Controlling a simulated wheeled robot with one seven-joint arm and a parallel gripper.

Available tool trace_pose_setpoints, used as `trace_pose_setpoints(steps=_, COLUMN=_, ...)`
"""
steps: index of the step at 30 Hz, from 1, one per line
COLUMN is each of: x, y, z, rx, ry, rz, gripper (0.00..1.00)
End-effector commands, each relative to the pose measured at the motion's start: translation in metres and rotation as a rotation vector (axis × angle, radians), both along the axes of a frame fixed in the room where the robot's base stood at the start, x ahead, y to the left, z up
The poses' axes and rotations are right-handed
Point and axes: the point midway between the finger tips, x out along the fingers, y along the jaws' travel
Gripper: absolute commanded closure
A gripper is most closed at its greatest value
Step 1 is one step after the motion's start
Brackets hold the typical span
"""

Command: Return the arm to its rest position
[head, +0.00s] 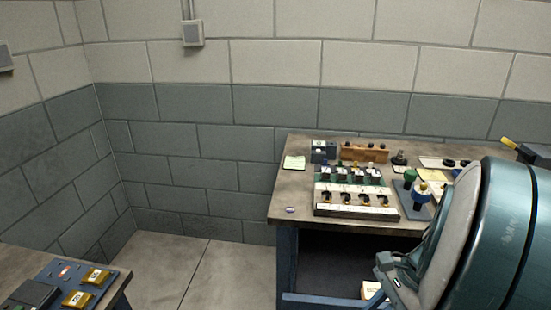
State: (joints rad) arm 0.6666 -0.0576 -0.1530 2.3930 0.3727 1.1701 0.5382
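My arm, in teal and grey, fills the right side of the head view, close to the camera. A smaller teal and pale grey part at its lower left looks like my gripper (392,275). It is in front of the workbench (300,180), near its open underside. I cannot make out its fingers clearly or whether it holds anything. The arm hides the right part of the workbench.
The workbench carries a rack of parts (355,205), a wooden block with knobs (365,153), a green-topped item (410,176) and a dark box (322,151). A second table (110,290) stands lower left. Bare floor (215,275) lies between them.

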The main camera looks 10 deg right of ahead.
Motion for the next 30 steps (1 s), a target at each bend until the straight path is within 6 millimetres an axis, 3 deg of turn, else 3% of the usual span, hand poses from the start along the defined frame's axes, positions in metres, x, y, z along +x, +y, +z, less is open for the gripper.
trace_pose_setpoints(steps=9, x=0.019, y=0.067, z=0.04, rx=-0.337, ry=-0.274, rz=0.819, gripper=0.83)
trace_pose_setpoints(steps=15, x=0.026, y=0.102, z=0.063, rx=-0.51, ry=-0.441, rz=1.246, gripper=0.83)
trace_pose_setpoints(steps=21, x=0.027, y=0.121, z=0.074, rx=-0.594, ry=-0.525, rz=1.449, gripper=0.83)
trace_pose_setpoints(steps=30, x=0.027, y=0.122, z=0.075, rx=-0.603, ry=-0.534, rz=1.472, gripper=0.83)
